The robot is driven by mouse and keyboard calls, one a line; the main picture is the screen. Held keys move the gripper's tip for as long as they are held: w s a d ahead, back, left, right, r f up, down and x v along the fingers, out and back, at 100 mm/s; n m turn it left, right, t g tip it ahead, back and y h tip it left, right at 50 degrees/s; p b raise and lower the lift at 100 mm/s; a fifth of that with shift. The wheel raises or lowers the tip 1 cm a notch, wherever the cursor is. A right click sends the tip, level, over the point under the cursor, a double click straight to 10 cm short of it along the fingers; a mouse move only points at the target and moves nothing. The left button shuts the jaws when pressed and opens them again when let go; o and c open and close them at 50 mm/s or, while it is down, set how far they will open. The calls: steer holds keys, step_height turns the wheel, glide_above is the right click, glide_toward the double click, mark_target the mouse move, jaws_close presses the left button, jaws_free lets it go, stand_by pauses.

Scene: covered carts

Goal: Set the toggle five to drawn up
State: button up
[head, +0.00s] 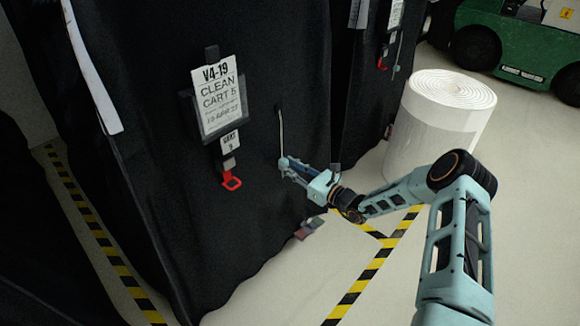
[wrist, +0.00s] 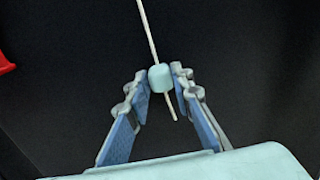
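The toggle is a small light-blue bead (wrist: 160,78) on a pale cord (wrist: 148,30). In the head view my gripper (head: 284,164) is at the cord's lower end, close to the cover.
A red buckle (head: 231,182) hangs below the sign, left of my gripper. Another covered cart (head: 345,100) stands behind on the right. A large white roll (head: 430,140) stands on the floor behind my arm. Yellow-black tape (head: 365,280) marks the floor. A green vehicle (head: 520,45) is at the back right.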

jaws_close()
steer(key=shift+r, duration=0.1)
step_height(320, 180, up, 11)
steer(key=p, duration=0.7)
steer(key=shift+r, duration=0.1)
steer(key=o, duration=0.6)
jaws_free()
steer(key=v, duration=1.2)
